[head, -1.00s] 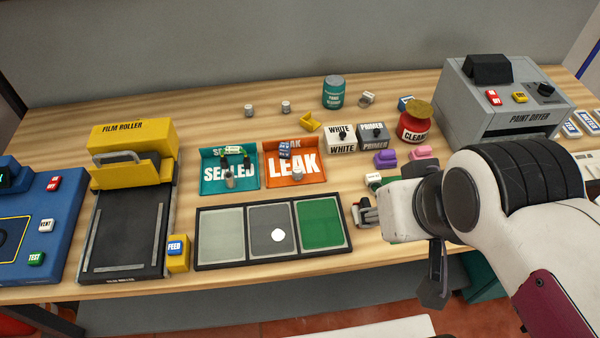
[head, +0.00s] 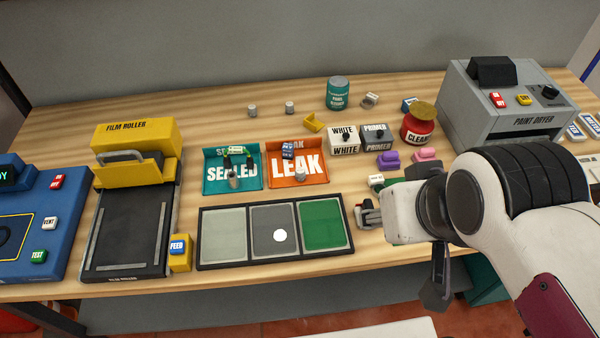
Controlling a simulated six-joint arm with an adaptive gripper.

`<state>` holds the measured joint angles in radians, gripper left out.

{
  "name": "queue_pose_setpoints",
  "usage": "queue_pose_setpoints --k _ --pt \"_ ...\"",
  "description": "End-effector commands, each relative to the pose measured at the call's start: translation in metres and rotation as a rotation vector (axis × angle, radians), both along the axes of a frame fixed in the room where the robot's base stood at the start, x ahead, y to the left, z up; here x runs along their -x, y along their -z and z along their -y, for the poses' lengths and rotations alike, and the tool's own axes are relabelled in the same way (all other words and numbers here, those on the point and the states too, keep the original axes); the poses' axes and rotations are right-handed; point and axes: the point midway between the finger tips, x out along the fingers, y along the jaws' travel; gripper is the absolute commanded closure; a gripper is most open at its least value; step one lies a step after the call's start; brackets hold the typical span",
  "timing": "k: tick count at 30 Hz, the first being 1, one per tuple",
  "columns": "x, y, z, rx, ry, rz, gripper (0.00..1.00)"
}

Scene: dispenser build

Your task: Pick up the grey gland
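Small grey pieces that could be the gland show in several places, and I cannot tell which is the gland. Two upright grey pieces stand at the back, a left one (head: 252,110) and a right one (head: 290,107). A pale grey piece (head: 370,99) lies right of the teal jar. My gripper (head: 435,292) hangs down at the table's front edge, right of these pieces and apart from them. Its fingers are too dark and edge-on to read.
A tray of three panels (head: 275,264) lies in front of the bins. The yellow film roller (head: 133,137) is left, and the grey paint dryer (head: 515,95) back right. A teal jar (head: 338,94) and red cleaner jar (head: 417,131) stand behind. My arm hides the table's right front.

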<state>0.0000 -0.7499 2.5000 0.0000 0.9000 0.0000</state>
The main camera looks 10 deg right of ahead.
Motion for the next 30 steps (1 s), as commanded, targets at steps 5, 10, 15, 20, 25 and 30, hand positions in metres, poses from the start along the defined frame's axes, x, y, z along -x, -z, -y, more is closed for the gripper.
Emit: queue_pose_setpoints --k 5,10,15,20,25,30 --pt "0.000 0.000 0.000 0.000 0.000 0.000 0.61" --pt "-0.001 0.003 -0.002 0.000 -0.008 -0.015 0.61" --pt "-0.004 0.015 -0.004 0.000 -0.018 -0.069 0.61" --pt "-0.012 0.026 -0.007 0.002 -0.029 -0.130 0.61" --pt "-0.027 0.034 -0.011 0.004 -0.044 -0.189 0.61" --pt "-0.044 0.041 -0.015 0.008 -0.060 -0.241 0.61"
